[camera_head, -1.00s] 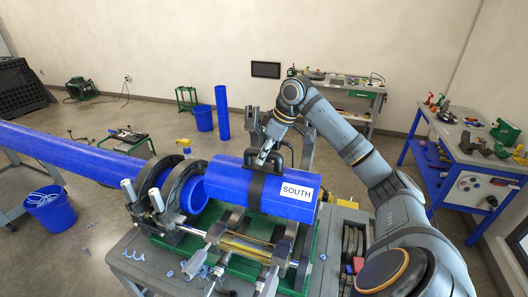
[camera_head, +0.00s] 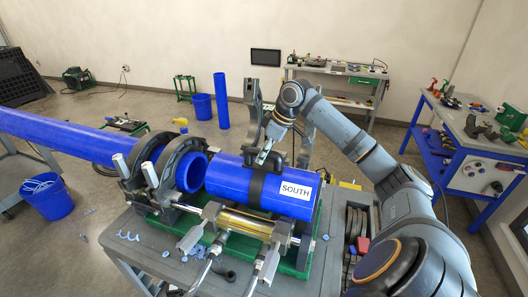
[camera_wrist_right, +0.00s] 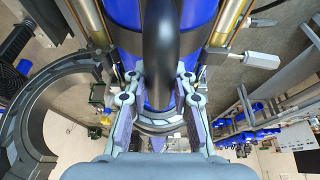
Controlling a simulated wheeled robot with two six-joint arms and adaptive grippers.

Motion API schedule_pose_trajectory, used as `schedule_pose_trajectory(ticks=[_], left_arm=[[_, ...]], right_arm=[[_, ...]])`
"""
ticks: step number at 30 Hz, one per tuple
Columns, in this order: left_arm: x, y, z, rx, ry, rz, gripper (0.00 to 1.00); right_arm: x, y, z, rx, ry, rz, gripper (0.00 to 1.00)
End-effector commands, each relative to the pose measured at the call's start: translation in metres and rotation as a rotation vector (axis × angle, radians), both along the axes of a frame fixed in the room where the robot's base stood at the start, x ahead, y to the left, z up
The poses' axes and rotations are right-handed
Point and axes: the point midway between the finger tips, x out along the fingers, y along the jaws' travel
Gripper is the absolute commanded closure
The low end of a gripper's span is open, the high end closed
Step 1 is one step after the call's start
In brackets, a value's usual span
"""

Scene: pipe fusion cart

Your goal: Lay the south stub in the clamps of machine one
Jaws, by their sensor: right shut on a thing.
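The south stub (camera_head: 230,181) is a short, thick blue pipe with a white SOUTH label and a dark band with a handle (camera_head: 268,172) around it. It lies level over the right side of machine one (camera_head: 238,222), in line with the long blue pipe (camera_head: 60,138) held in the dark ring clamps (camera_head: 180,156) at left. A small gap separates the pipe ends. My right gripper (camera_head: 265,155) is shut on the stub's handle from above; the handle (camera_wrist_right: 160,45) fills the space between the fingers in the wrist view. Whether the stub rests on the lower clamps is hidden. My left gripper is out of view.
An open upper clamp (camera_head: 254,105) stands up behind the stub. Blue shavings (camera_head: 128,237) lie on the cart top (camera_head: 150,262). A blue bucket (camera_head: 47,196) stands at left and a blue-framed bench (camera_head: 460,150) at right.

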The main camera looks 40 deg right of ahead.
Motion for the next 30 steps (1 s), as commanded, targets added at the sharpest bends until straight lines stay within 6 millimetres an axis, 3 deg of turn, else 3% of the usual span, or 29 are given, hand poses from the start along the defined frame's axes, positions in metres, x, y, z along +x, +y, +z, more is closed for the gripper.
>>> schedule_pose_trajectory(ticks=[30], left_arm=[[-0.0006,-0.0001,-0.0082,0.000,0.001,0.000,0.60]], right_arm=[[0.0003,0.0000,-0.0105,-0.001,-0.003,0.000,1.00]])
